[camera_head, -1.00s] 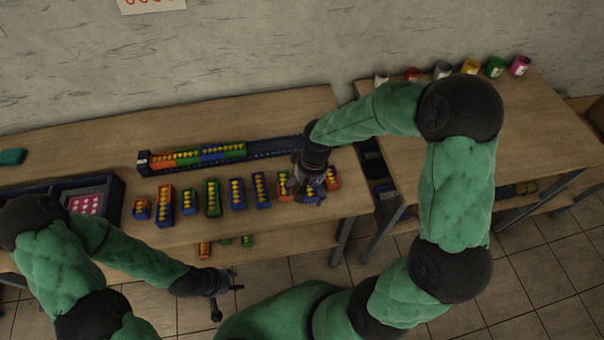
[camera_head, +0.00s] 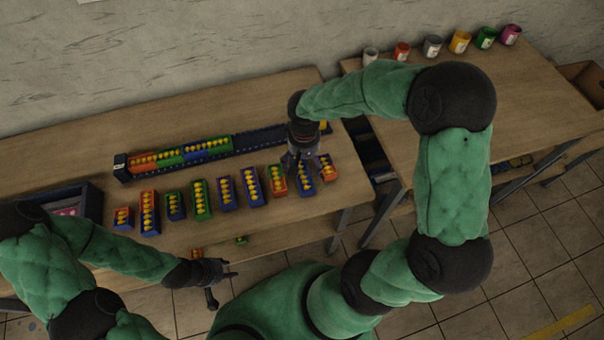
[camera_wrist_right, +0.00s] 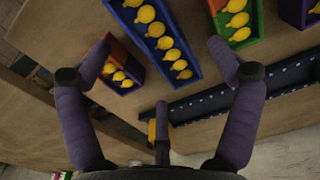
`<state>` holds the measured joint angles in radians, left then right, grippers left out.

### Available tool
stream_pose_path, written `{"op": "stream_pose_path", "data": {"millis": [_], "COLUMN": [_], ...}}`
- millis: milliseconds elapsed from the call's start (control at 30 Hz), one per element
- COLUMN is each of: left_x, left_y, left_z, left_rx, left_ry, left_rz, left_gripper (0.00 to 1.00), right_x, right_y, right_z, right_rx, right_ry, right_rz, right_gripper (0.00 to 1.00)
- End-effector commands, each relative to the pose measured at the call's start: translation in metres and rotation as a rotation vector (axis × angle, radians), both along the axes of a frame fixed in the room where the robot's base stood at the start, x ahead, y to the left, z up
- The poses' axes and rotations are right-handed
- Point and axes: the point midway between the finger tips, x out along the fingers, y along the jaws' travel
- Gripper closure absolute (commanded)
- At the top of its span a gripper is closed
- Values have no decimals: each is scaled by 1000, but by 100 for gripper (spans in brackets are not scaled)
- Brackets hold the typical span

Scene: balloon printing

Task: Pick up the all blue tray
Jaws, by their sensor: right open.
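An all-blue tray (camera_head: 305,184) with yellow balloons stands near the right end of a row on the table; its far end is hidden by my right gripper (camera_head: 304,160). In the right wrist view the blue tray (camera_wrist_right: 161,52) lies between the two spread fingers, touching neither as far as I can see. The right gripper (camera_wrist_right: 160,70) is open and empty, pointing down. My left gripper (camera_head: 218,272) is open and empty in front of the table.
Behind the row is a long dark rail (camera_head: 262,138) holding coloured trays. Paint cans (camera_head: 460,42) stand on the right table.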

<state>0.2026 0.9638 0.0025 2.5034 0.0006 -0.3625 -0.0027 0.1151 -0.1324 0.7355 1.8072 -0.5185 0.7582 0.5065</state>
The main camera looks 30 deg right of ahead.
Motion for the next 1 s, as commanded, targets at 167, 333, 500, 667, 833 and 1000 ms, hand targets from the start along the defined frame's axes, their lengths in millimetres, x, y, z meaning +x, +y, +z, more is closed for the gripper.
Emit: {"op": "stream_pose_path", "data": {"millis": [167, 333, 500, 667, 833, 1000], "left_x": [0, 0, 0, 0, 0, 0], "left_y": [0, 0, 0, 0, 0, 0], "left_z": [-9, -16, -16, -16, -16, -16], "left_rx": [0, 0, 0, 0, 0, 0], "left_ry": [0, 0, 0, 0, 0, 0], "left_rz": [0, 0, 0, 0, 0, 0], "left_gripper": [60, 60, 60, 60, 60, 60], "right_x": [-4, -4, -4, -4, -4, -4], "right_y": [-2, -3, -3, -3, -3, -3], "right_z": [-24, -46, -49, -48, -48, -48], "right_rx": [0, 0, 0, 0, 0, 0], "right_ry": [4, 2, 0, 0, 1, 1], "right_rz": [0, 1, 0, 1, 1, 1], "right_gripper": [9, 9, 9, 26, 72, 72]}}
